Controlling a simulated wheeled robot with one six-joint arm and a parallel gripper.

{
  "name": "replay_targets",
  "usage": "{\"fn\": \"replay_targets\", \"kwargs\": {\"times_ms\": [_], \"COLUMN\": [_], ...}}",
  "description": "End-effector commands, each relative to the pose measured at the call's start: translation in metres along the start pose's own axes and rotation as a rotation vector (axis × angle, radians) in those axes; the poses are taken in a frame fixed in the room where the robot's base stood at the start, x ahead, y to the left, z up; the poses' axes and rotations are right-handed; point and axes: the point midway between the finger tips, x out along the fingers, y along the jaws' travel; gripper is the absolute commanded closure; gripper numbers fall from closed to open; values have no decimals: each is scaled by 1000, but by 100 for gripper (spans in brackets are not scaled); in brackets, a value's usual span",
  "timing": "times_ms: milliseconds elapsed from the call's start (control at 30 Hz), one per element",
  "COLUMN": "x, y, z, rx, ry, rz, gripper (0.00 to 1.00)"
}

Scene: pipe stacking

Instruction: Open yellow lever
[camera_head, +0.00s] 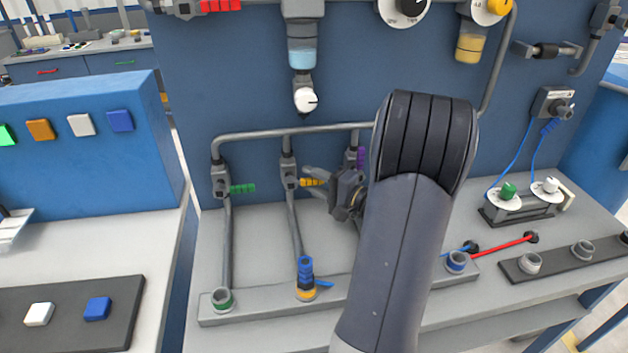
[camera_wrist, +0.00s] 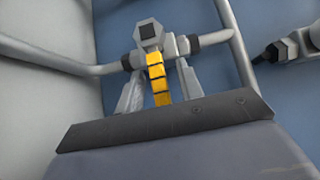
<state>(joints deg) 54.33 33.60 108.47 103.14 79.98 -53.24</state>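The yellow lever (camera_head: 312,182) sticks out to the right from the valve (camera_head: 289,176) on the middle vertical pipe in the head view. My gripper (camera_head: 311,180) reaches it from the right, with its fingers around the lever's end. In the wrist view the yellow lever (camera_wrist: 158,78) lies between the two grey fingers of my gripper (camera_wrist: 158,84). The fingers stand apart, with gaps showing beside the lever, so the gripper looks open around it. The dark front edge of my gripper hides the near part of the fingers.
A green lever (camera_head: 242,188) is on the valve to the left. A purple lever (camera_head: 361,157) is to the right, partly behind my arm. A horizontal pipe (camera_head: 260,133) runs above. A blue fitting (camera_head: 305,270) stands below on the grey base (camera_head: 262,305).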

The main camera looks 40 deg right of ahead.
Motion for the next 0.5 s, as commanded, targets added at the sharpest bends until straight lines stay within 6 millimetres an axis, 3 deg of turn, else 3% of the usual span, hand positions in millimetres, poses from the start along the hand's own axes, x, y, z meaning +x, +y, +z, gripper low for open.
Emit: {"fn": "replay_targets", "kwargs": {"times_ms": [100,500], "x": [0,0], "y": [0,0], "z": [0,0], "rx": [0,0], "ry": [0,0], "rz": [0,0], "gripper": [66,99]}}
